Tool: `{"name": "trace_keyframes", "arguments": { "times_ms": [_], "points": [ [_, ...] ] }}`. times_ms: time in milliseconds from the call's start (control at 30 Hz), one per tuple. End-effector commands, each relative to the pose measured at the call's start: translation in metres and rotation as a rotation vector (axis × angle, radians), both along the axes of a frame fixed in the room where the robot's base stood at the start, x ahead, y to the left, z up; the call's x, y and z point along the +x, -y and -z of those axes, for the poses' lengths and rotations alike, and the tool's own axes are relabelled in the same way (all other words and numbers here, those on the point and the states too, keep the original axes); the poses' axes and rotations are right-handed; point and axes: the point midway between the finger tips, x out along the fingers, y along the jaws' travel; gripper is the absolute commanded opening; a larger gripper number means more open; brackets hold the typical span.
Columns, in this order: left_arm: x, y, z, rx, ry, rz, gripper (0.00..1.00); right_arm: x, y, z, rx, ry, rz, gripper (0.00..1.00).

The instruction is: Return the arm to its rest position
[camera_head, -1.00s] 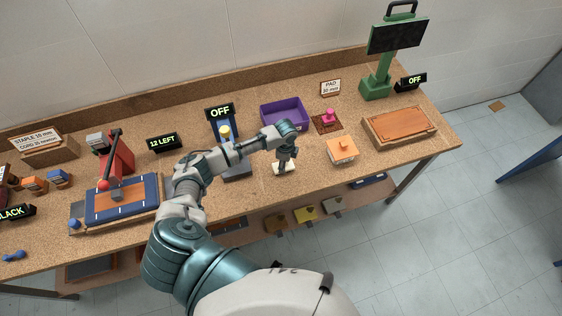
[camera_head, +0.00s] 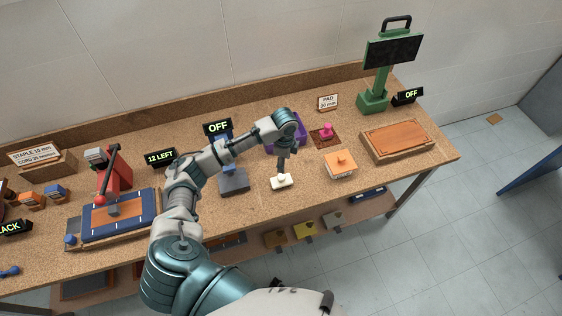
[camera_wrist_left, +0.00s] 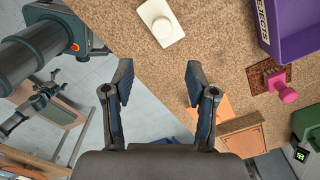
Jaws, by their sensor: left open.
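My left arm reaches over the workbench (camera_head: 245,200). Its gripper (camera_head: 282,166) points down just above a small white block with a knob (camera_head: 281,182), which rests on the bench near the front edge. In the left wrist view the two fingers of the gripper (camera_wrist_left: 158,90) are spread apart with nothing between them. The white block (camera_wrist_left: 161,22) lies beyond the fingertips there, apart from them. My right gripper is not seen.
An orange block (camera_head: 341,166), a pink-knobbed stamp (camera_head: 326,131), a purple bin (camera_head: 299,125) and a wooden board (camera_head: 397,139) are to the right. A blue press (camera_head: 118,215) with a red lever stand is left. A green stand (camera_head: 378,85) is at the back right.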

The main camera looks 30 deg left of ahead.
Motion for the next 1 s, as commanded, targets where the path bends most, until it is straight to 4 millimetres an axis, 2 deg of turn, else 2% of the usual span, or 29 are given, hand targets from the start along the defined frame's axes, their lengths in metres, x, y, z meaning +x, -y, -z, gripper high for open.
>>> {"name": "trace_keyframes", "arguments": {
  "times_ms": [333, 467, 567, 600, 733, 833, 1000],
  "points": [
    [-0.001, -0.004, 0.005, -0.008, 0.0, -0.001, 0.57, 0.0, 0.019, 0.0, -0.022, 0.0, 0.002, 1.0],
    [-0.016, 0.021, 0.028, -0.026, 0.009, -0.006, 0.57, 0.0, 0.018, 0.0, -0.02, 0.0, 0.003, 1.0],
    [-0.044, 0.063, 0.06, -0.067, 0.037, -0.044, 0.57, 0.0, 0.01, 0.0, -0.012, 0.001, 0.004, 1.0],
    [-0.059, 0.081, 0.072, -0.092, 0.053, -0.076, 0.57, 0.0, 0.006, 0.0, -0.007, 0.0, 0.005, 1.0],
    [-0.11, 0.129, 0.099, -0.186, 0.109, -0.249, 0.57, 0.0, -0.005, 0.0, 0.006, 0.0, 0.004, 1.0],
    [-0.146, 0.145, 0.107, -0.239, 0.145, -0.426, 0.57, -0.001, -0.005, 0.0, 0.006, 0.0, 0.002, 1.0],
    [-0.187, 0.14, 0.111, -0.27, 0.184, -0.679, 0.57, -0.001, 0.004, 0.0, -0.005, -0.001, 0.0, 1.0]
  ]
}}
